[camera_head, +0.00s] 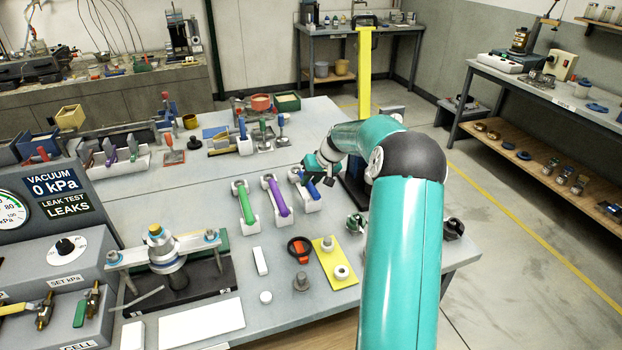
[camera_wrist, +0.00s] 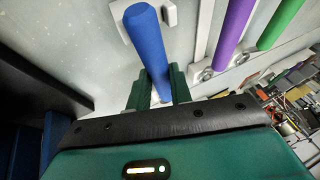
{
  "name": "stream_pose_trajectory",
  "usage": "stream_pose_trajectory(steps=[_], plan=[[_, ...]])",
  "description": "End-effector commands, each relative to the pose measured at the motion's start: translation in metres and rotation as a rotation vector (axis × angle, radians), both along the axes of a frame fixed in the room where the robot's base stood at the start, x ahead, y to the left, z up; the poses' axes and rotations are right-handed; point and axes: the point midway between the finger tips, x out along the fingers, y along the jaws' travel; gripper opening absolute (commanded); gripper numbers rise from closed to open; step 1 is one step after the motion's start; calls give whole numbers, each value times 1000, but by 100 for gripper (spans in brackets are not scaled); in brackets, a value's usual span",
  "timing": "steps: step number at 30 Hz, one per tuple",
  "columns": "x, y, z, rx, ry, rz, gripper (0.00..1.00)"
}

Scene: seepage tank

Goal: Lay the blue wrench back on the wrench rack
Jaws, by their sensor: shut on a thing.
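The blue wrench (camera_head: 312,190) is in my gripper (camera_head: 318,174) at the right end of the wrench row. In the wrist view, the two green fingers of my gripper (camera_wrist: 160,86) are closed around the blue handle (camera_wrist: 148,35), which points away from them. A white cradle of the wrench rack (camera_head: 307,207) shows under and beside the blue handle. I cannot tell whether the wrench touches it or hangs just above. The head of the blue wrench is mostly hidden by my gripper.
A purple wrench (camera_head: 277,196) and a green wrench (camera_head: 244,203) lie in white cradles to the left. A yellow plate (camera_head: 333,275) and a black-and-orange ring tool (camera_head: 300,249) lie nearer. A yellow post (camera_head: 364,75) stands behind my arm.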

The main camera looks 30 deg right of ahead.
Motion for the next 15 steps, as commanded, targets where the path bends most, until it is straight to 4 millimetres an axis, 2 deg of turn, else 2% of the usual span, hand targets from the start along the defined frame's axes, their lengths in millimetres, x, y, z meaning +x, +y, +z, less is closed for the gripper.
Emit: stream_pose_trajectory(steps=[3,4,7,8,15], plan=[[-2,-2,-3,-1,4,-1,0],[-2,-2,-3,-1,4,-1,23],[-2,-2,-3,-1,5,0,43],[-2,-1,-3,-1,4,-1,47],[-2,-1,-2,-1,5,0,47]])
